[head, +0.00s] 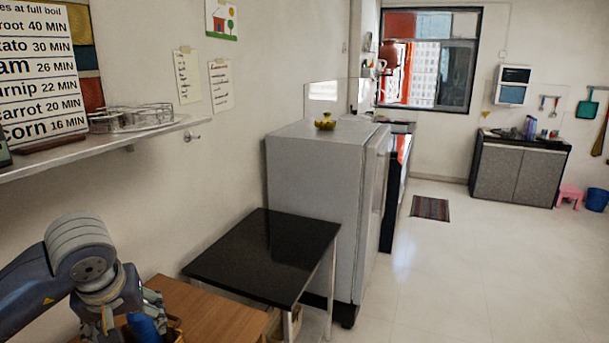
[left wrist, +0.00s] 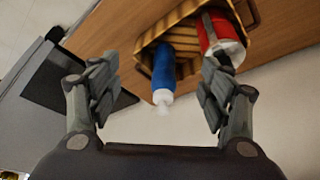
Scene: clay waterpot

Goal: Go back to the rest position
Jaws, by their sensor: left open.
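My left gripper (left wrist: 160,78) is open, with its two fingers wide apart. Nothing is held between them. In the left wrist view a blue bottle with a white tip (left wrist: 163,75) shows between the fingers, standing in a wooden basket (left wrist: 184,38). I cannot tell how far the fingers are from the bottle. In the head view my left arm comes in at the lower left, with the gripper partly cut off by the bottom edge. My right gripper is in neither view.
The basket stands on a wooden table (head: 215,312), also holding a red and white container (left wrist: 220,35). A black-topped table (head: 262,255) and a grey refrigerator (head: 312,185) stand beyond. A wall shelf (head: 95,150) is above my left arm. Floor (head: 470,275) is clear at right.

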